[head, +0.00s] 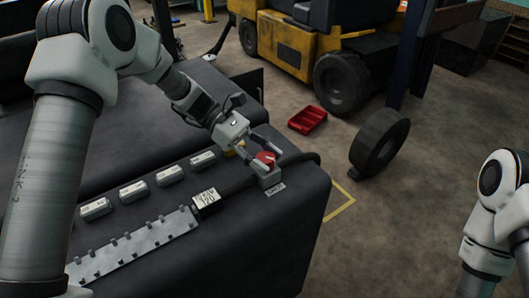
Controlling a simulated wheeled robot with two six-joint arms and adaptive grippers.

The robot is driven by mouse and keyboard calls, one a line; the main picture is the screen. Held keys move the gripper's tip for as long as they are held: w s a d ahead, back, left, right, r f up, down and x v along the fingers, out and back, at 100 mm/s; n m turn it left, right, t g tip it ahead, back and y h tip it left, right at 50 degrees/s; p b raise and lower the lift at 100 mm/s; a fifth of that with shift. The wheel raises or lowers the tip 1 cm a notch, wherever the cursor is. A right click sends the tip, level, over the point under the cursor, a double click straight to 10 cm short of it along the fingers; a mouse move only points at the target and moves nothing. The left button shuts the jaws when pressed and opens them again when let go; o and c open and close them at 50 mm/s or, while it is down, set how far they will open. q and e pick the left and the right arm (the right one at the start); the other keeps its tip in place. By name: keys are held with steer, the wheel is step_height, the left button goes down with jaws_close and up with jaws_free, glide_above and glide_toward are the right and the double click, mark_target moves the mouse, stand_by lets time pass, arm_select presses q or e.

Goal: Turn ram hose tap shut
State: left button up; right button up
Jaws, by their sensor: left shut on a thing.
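The ram hose tap has a red round handle (265,158) and a grey body (270,178) with a small label at its foot. It stands near the right end of the dark bench-like surface (180,115). A thick black hose (235,187) runs at the tap. My left gripper (264,152) reaches in from the upper left and is shut on the red handle, with its fingers on either side of it. The fingers hide part of the handle, so its exact turn angle is hard to tell. My right arm shows at the right edge, but its gripper is out of view.
A labelled tag (206,198) lies by the hose. Several small grey blocks (133,190) and a toothed metal strip (135,250) lie to the left. A red tray (307,120) and a loose tyre (380,142) are on the floor before a yellow forklift (290,45).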

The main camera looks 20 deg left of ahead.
mark_target(266, 157)
arm_select(q)
steer(key=m+g+y, duration=0.2)
steer(key=m+g, duration=0.1)
steer(key=m+g+y+p, duration=0.1)
steer(key=m+g, duration=0.2)
steer(key=shift+f+m+g+y, duration=0.1)
steer(key=shift+m+g+y, duration=0.2)
steer(key=shift+g+y, duration=0.1)
stand_by(0.3)
steer(key=o, duration=1.1)
steer(key=shift+d, duration=0.1)
steer(key=shift+o, duration=0.2)
steer(key=shift+r, duration=0.2)
step_height(266, 157, up, 10)
steer(key=shift+s+f, duration=0.1)
steer(key=shift+f, duration=0.05)
